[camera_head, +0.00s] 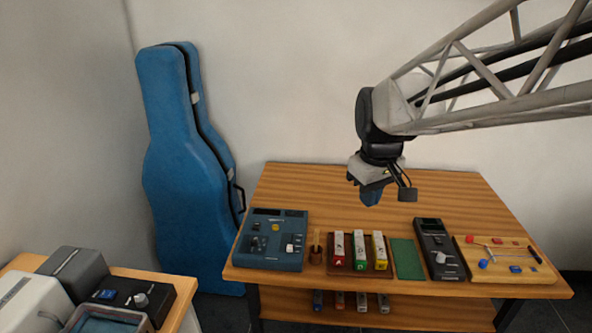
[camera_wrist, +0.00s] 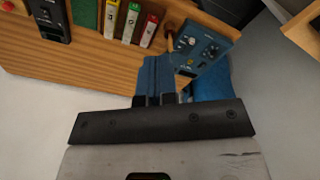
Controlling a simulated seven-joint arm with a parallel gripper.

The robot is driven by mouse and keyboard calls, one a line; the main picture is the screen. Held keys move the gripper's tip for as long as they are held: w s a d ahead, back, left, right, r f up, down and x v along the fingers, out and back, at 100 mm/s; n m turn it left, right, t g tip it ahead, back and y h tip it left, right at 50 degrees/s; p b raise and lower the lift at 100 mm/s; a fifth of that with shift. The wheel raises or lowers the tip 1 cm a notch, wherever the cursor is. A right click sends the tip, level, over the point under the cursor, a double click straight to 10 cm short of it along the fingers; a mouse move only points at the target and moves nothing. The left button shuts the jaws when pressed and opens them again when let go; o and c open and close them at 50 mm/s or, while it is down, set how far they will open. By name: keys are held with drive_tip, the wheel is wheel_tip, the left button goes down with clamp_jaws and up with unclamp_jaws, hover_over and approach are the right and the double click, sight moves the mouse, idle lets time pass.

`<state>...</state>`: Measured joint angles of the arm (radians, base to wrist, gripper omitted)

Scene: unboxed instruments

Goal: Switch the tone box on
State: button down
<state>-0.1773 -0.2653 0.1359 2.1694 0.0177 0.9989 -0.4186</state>
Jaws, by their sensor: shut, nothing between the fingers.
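My gripper (camera_head: 371,197) is shut and empty, pointing down above the back middle of the wooden table, apart from everything on it. Its blue fingers also show in the wrist view (camera_wrist: 156,70). No readable label tells which device is the tone box. A blue box (camera_head: 272,240) with a dark display, a yellow knob and pale controls lies at the table's left; it also shows in the wrist view (camera_wrist: 205,45). A slim black box (camera_head: 437,248) with a display and a pale knob lies right of the green mat. Switch positions are too small to tell.
Between them are a small wooden holder (camera_head: 316,255), a rack of red, green and yellow labelled blocks (camera_head: 359,250) and a green mat (camera_head: 407,259). A wooden board (camera_head: 505,260) lies far right. A side table holds a black box (camera_head: 130,297). The table's back (camera_head: 300,190) is clear.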

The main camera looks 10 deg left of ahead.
drive_tip(key=w+a+f+n, duration=0.2)
drive_tip(key=w+a+n, duration=0.1)
drive_tip(key=w+a, duration=0.5)
drive_tip(key=n+g, duration=0.3)
drive_tip(key=n, duration=0.5)
hover_over(255, 228)
drive_tip(key=w+d, duration=0.1)
drive_tip(key=w, duration=0.1)
wheel_tip(255, 228, down, 13)
drive_tip(key=shift+w+a+f, duration=0.15)
drive_tip(key=shift+a+f, duration=0.25)
drive_tip(key=shift+a, duration=0.1)
drive_tip(key=f, duration=0.4)
drive_tip(key=s+f, duration=0.1)
drive_tip(key=f, duration=0.9)
drive_tip(key=shift+s, duration=0.35)
drive_tip(key=shift+s+f, duration=0.1)
drive_tip(key=shift+f, duration=0.05)
